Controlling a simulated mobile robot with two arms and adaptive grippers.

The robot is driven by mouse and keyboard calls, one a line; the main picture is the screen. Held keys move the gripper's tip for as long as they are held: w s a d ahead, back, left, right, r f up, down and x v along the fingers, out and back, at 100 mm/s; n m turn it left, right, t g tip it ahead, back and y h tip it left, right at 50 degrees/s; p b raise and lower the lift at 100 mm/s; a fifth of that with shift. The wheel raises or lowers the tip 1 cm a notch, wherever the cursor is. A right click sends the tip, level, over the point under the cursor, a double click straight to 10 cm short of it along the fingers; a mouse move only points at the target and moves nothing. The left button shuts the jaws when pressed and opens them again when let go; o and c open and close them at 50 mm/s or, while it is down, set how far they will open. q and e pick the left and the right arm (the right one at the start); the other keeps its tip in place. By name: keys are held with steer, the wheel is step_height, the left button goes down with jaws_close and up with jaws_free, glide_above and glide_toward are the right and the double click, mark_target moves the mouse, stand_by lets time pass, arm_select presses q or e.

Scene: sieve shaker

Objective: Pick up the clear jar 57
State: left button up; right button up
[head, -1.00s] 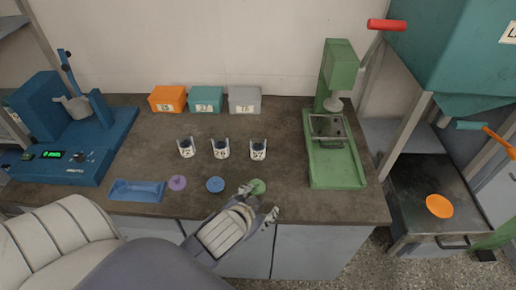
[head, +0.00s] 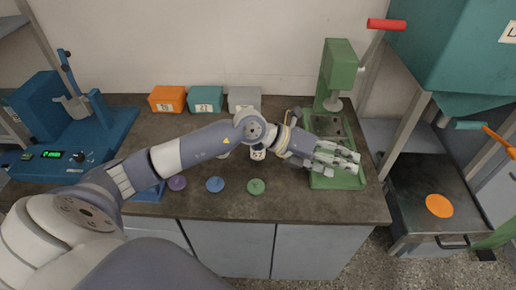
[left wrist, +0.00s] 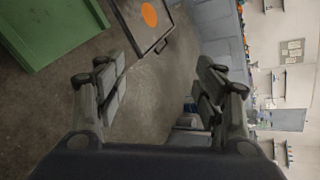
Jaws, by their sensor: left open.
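The clear jar 57 (head: 257,154) stands upright on the counter, partly hidden behind my left wrist in the head view. Its label shows just below the arm. My left gripper (head: 345,158) is to the right of the jar, over the green press base, with its fingers pointing right. In the left wrist view the two fingers (left wrist: 160,95) are spread apart with nothing between them. The jar is not in the left wrist view. The other two jars are mostly hidden behind my left arm. My right gripper is not in view.
A green press (head: 338,75) stands at the right of the counter (head: 325,208). Orange, teal and grey boxes (head: 166,98) line the back. Purple, blue and green lids (head: 256,187) lie along the front. A blue machine (head: 40,115) is at the left.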

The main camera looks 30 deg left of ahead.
arm_select(q)
steer(key=w+a+f+n+g+y, duration=0.15)
steer(key=a+y, duration=0.45)
steer(key=a, duration=0.7)
steer(key=w+a+f+y, duration=0.1)
steer(key=a+f+y, duration=0.3)
steer(key=a, duration=1)
steer(key=shift+y, duration=0.8)
steer(key=p+x, duration=0.1)
steer(key=x, duration=0.1)
steer(key=p+x, duration=0.1)
steer(key=x, duration=0.2)
steer(key=p+x, duration=0.1)
steer(key=x, duration=0.2)
steer(key=shift+w+d+f, duration=0.2)
steer(key=shift+w, duration=0.05)
steer(key=shift+w+f, duration=0.15)
steer(key=shift+f, duration=0.2)
steer(key=c, duration=1.2)
